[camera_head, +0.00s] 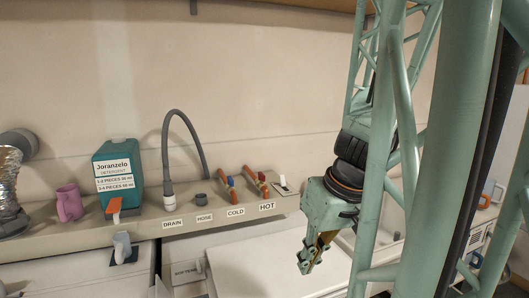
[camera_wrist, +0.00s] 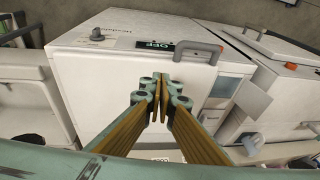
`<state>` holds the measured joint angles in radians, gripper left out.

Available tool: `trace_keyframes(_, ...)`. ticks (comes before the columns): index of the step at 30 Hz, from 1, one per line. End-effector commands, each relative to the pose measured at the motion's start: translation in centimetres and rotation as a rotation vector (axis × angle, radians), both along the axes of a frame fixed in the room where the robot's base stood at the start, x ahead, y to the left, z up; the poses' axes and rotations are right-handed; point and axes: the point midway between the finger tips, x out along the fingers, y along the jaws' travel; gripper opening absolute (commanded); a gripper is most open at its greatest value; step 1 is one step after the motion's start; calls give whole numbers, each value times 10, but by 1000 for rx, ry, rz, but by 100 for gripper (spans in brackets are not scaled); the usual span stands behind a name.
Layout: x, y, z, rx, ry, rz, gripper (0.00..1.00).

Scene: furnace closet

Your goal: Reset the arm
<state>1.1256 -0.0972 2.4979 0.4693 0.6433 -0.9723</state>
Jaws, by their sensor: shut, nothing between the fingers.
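My gripper (camera_head: 306,262) hangs at the end of my green arm, right of centre in the head view, pointing down and a little left. In the wrist view my gripper (camera_wrist: 161,82) shows its two fingers meeting at the tips, with nothing between them. It is in the air in front of a white appliance (camera_wrist: 110,75) with a grey handle and a dark panel reading OFF. No object touches the fingers in either view.
White appliances stand below. The wall above the shelf is bare.

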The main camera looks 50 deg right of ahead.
Motion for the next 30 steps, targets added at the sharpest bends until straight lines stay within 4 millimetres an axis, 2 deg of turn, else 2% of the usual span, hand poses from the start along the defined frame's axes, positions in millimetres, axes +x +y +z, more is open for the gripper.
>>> trace_keyframes(1,8,5,8,3,-4,5,0)
trace_keyframes(15,63,55,46,80,-7,8,0)
trace_keyframes(30,110,119,87,163,9,10,0)
